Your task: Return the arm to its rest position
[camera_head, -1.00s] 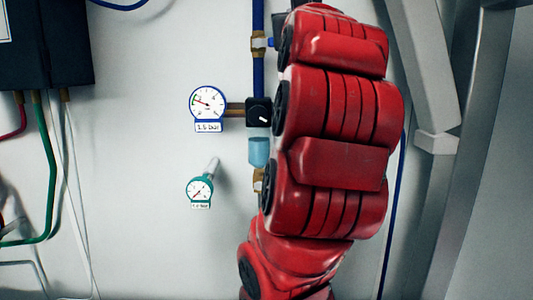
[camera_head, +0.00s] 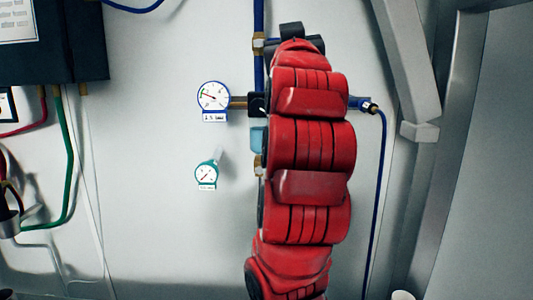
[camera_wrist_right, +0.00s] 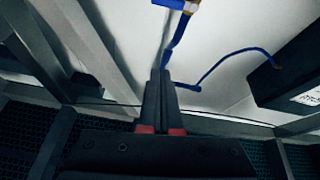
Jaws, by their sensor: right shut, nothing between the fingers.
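My right arm, red with dark joints, rises through the middle of the head view. Its dark upper end stands in front of the blue vertical pipe (camera_head: 258,18) and hides part of the piping. In the right wrist view my right gripper (camera_wrist_right: 160,78) is shut, its two dark fingers together with nothing between them. The fingers appear against the pale wall and a blue hose; I cannot tell how far off these are. My left gripper is not in view.
A blue-rimmed gauge (camera_head: 213,96) and a teal gauge (camera_head: 206,174) are on the pale wall left of my arm. A dark box (camera_head: 60,45) with cables is at the upper left. A blue hose (camera_head: 382,180) and grey metal posts (camera_head: 440,180) stand on the right.

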